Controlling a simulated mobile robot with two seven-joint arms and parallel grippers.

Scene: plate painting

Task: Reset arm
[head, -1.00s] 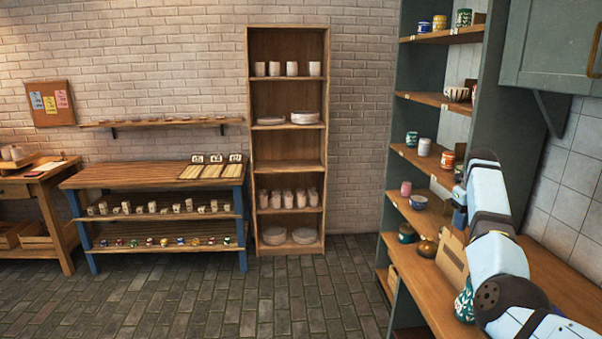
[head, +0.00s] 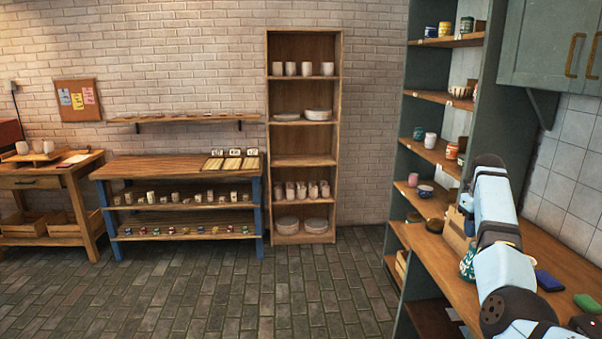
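My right arm (head: 495,235) comes in from the lower right and rises over the wooden counter. Its wrist bends over at the top, beside the shelf unit. My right gripper (head: 466,204) shows only as a small dark and blue part left of the arm, in front of the shelves. Its fingers are too small and too hidden to tell if they are open or if they hold anything. My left gripper is not in view.
The counter (head: 535,255) holds a patterned green jar (head: 467,264), a cardboard box (head: 455,232), a blue item (head: 548,281) and a green item (head: 587,302). The brick floor (head: 300,290) is open.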

